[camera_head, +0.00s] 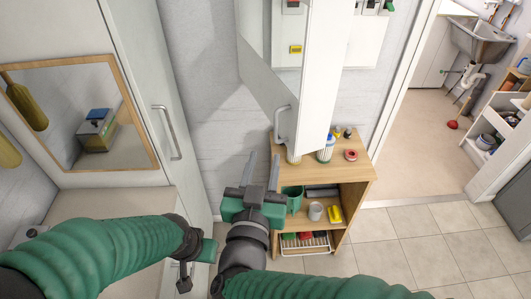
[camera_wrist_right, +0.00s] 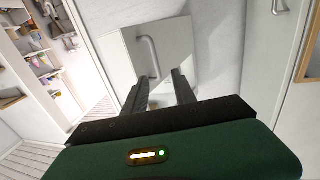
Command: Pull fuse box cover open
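The white fuse box cover (camera_head: 326,75) stands swung out from the wall at the top middle of the head view, with box parts visible on both sides of it. Its grey bar handle (camera_head: 279,122) is near the lower edge. In the right wrist view, the cover (camera_wrist_right: 172,45) and handle (camera_wrist_right: 147,56) are beyond the fingertips. My right gripper (camera_head: 262,168) is open and empty, below and left of the handle, apart from it. My left gripper (camera_head: 186,277) is low at the left, partly hidden; its finger state is unclear.
A wooden shelf unit (camera_head: 352,175) with bottles and cups stands below the cover. A tall white cabinet (camera_head: 150,75) with a handle is at the left, beside a framed mirror (camera_head: 85,115). Tiled floor (camera_head: 430,240) is free at the lower right.

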